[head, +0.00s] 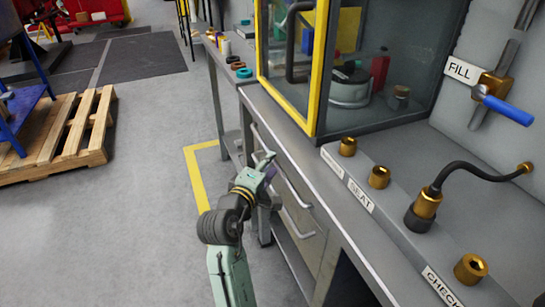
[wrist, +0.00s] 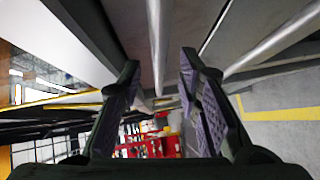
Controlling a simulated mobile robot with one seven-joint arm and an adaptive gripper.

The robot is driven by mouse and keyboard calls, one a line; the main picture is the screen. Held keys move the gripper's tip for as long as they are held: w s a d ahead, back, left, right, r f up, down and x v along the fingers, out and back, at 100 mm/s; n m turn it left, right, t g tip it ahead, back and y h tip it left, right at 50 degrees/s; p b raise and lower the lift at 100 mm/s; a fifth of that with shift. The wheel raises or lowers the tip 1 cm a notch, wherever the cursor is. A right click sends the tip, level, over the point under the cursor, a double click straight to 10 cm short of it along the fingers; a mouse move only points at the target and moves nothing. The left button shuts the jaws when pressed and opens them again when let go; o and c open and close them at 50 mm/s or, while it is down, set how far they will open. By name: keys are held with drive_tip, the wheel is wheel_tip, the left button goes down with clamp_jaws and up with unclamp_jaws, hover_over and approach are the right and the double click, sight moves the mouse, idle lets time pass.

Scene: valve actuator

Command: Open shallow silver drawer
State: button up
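The shallow silver drawer (head: 317,222) is in the upper front of the grey workbench, and it looks shut. Its long bar handle (head: 296,190) runs along the front, partly hidden behind my gripper (head: 268,164). In the wrist view, my gripper (wrist: 157,88) is open, with its two dark padded fingers apart. A silver handle bar (wrist: 155,40) stands in the gap between them, and neither finger clearly touches it. A second, lower drawer handle (head: 298,226) sits below; a bar to the right in the wrist view (wrist: 272,50) appears to be this one.
A yellow-framed glass cabinet (head: 318,70) stands on the bench above the drawers. Brass fittings (head: 379,177) and a black hose (head: 470,168) are on the near bench top. A wooden pallet (head: 75,130) lies left. The floor (head: 150,220) beside the bench is clear.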

drive_tip(key=shift+x, duration=1.8)
drive_tip(key=shift+c, duration=0.5)
clamp_jaws()
